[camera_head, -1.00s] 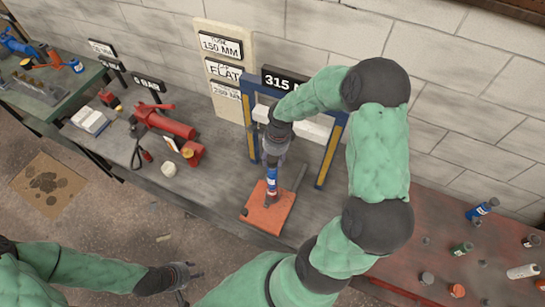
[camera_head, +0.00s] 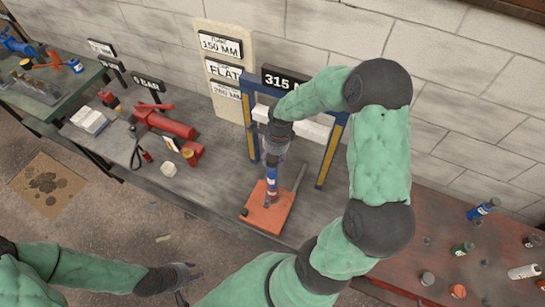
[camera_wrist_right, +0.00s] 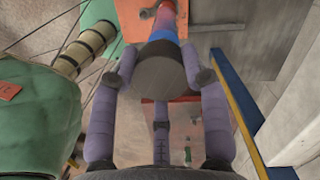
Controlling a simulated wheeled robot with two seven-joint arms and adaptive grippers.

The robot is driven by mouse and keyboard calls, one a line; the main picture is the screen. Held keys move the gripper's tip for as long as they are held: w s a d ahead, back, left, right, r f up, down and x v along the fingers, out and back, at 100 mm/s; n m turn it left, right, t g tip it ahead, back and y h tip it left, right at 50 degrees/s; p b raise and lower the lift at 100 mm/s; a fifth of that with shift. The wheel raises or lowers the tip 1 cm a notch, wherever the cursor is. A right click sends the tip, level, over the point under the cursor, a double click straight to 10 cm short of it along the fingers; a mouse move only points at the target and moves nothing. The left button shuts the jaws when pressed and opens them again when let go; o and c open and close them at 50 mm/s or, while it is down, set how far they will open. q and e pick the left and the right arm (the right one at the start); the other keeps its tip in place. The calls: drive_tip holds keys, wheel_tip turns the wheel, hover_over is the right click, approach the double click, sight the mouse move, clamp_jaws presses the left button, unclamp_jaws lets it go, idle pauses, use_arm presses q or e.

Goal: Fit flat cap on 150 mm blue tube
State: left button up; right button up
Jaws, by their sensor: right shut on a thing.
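The blue tube (camera_head: 272,178) stands upright on an orange base plate (camera_head: 262,219) on the grey bench, with reddish parts at its lower end. My right gripper (camera_head: 274,155) points down at the tube's top. In the right wrist view its fingers (camera_wrist_right: 160,82) are around a grey disc with a dark rim, which looks like the flat cap (camera_wrist_right: 157,78). The disc is in line with the tube (camera_wrist_right: 165,38); whether it is fully seated is hidden. My left gripper (camera_head: 189,284) is empty at the bottom of the head view, fingers apart, away from the bench.
A blue and yellow press frame (camera_head: 335,150) with a white crossbar stands just behind the tube. A red hand pump (camera_head: 168,125) lies to the left. Signs reading 150 MM (camera_head: 221,44) and FLAT (camera_head: 225,70) hang behind. A red bench (camera_head: 450,225) with small parts is at right.

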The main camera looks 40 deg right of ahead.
sight(273, 159)
drive_tip(key=shift+b, duration=0.55)
idle(1.0)
drive_tip(key=shift+f+b, duration=1.9)
drive_tip(key=o, duration=1.3)
drive_tip(key=r, duration=0.8)
drive_tip(key=s+d+r, duration=0.1)
drive_tip(key=r, duration=0.3)
drive_tip(key=shift+f, duration=0.1)
